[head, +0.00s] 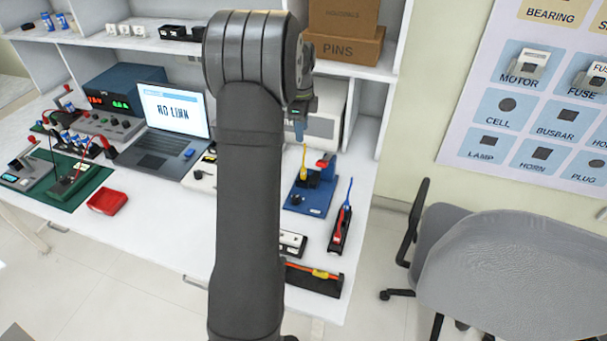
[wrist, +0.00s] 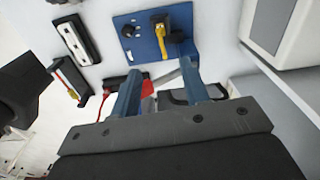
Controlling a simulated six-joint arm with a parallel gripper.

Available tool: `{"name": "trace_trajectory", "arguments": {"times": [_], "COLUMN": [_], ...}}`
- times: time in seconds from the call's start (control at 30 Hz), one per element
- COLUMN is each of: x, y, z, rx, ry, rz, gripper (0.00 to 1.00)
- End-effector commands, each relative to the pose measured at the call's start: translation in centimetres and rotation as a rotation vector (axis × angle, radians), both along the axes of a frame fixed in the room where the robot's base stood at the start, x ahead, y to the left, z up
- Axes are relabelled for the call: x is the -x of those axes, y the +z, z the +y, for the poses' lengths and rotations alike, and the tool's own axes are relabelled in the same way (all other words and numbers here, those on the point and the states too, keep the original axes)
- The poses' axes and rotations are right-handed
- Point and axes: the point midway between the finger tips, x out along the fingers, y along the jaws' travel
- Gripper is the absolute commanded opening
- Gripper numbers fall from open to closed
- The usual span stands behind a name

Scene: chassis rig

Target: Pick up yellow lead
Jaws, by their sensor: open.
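The yellow lead (head: 304,156) stands upright at the blue board (head: 296,201) on the bench, right of my arm in the head view. In the wrist view the yellow lead (wrist: 161,48) shows beside a dark part on the blue board (wrist: 143,44), just beyond the fingertips. My gripper (head: 299,128) is above the lead in the head view. In the wrist view my gripper (wrist: 161,70) is open, with nothing between its fingers. I cannot tell the exact gap between fingers and lead.
A black holder (head: 339,232) with red and blue leads stands right of the blue board. A black tray (head: 322,286) with orange and yellow items lies at the bench front. A white box (wrist: 289,28) is close on the right in the wrist view. A laptop (head: 165,145) stands left.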

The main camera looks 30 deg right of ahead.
Motion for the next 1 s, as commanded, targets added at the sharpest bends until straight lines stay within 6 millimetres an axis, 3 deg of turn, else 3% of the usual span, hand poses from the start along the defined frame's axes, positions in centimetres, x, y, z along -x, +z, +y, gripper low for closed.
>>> {"name": "trace_trajectory", "arguments": {"times": [0.13, 0.23, 0.7, 1.0], "x": [0.1, 0.1, 0.1, 0.1], "y": [-0.2, -1.5, -10.9, -12.8], "z": [-0.4, -0.4, -0.4, -0.4], "rx": [-0.018, -0.021, -0.020, -0.018], "ry": [-0.085, -0.092, -0.088, -0.088], "rz": [-0.013, -0.013, -0.011, -0.013], "gripper": [0.42, 0.42, 0.42, 0.42]}}
